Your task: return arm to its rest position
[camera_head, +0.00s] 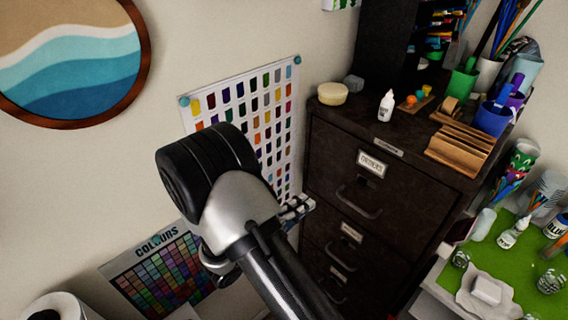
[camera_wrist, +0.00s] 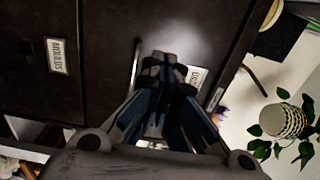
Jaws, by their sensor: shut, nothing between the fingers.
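My gripper (camera_wrist: 163,75) is shut and empty in the wrist view, its fingertips together in front of the dark drawer fronts. In the head view my arm rises from the bottom centre, and part of my gripper (camera_head: 297,208) shows past the wrist joint, left of the dark filing cabinet (camera_head: 395,190). The cabinet also shows in the wrist view (camera_wrist: 100,25), with a drawer handle just left of the fingertips. I cannot tell whether the fingertips touch the cabinet. The drawers look closed.
A white bottle (camera_head: 386,106), a round cream tub (camera_head: 333,94) and a wooden rack (camera_head: 459,150) stand on the cabinet. A green mat (camera_head: 478,258) with bottles and cups lies at the right. A colour chart (camera_head: 207,103) hangs on the wall. A potted plant (camera_wrist: 284,121) shows in the wrist view.

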